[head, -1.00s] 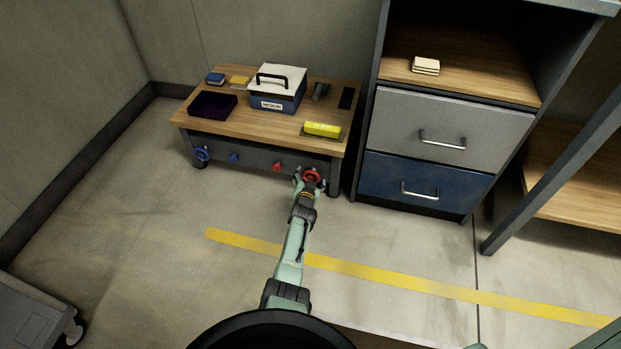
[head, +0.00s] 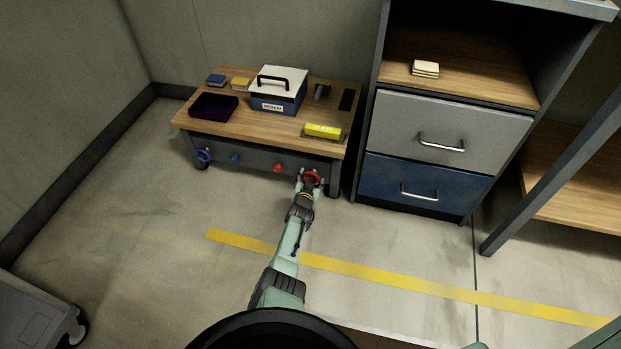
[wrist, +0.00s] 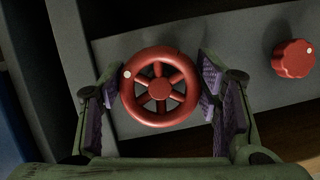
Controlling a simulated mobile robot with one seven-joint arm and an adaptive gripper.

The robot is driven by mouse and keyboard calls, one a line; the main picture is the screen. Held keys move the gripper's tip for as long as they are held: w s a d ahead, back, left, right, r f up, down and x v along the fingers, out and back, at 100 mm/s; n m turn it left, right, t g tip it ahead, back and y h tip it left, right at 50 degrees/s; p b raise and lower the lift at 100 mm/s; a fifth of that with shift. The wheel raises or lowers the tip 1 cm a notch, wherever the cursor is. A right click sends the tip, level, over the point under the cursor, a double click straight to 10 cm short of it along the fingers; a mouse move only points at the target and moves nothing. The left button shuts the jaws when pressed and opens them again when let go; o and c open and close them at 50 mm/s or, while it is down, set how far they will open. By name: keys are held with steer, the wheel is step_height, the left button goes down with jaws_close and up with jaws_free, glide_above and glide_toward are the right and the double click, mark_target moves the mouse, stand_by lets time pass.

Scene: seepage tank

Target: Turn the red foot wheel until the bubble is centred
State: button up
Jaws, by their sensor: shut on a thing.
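The red foot wheel (wrist: 160,88) is a spoked handwheel with a white dot at its upper left rim in the wrist view. It is on the front of the low wooden-topped bench (head: 262,129), near its right leg. My gripper (wrist: 160,95) has its purple-padded fingers on both sides of the wheel's rim and is shut on it. In the head view, my gripper (head: 310,180) largely covers the wheel. A yellow level (head: 323,130) lies on the bench top above the wheel. Its bubble is too small to make out.
A red knob (wrist: 294,58) sits beside the wheel on the same panel. A blue wheel (head: 204,155) and blue knob (head: 235,157) are further left. A lidded box (head: 278,92) and dark tray (head: 213,106) stand on the bench. A drawer cabinet (head: 446,140) stands close on the right.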

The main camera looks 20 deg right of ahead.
steer(key=shift+d+r+n+g+h, duration=0.15)
steer(key=shift+n+g+h, duration=0.15)
steer(key=shift+n+h, duration=0.5)
steer(key=o, duration=1.2)
steer(key=shift+c, duration=0.2)
steer(key=v, duration=1.2)
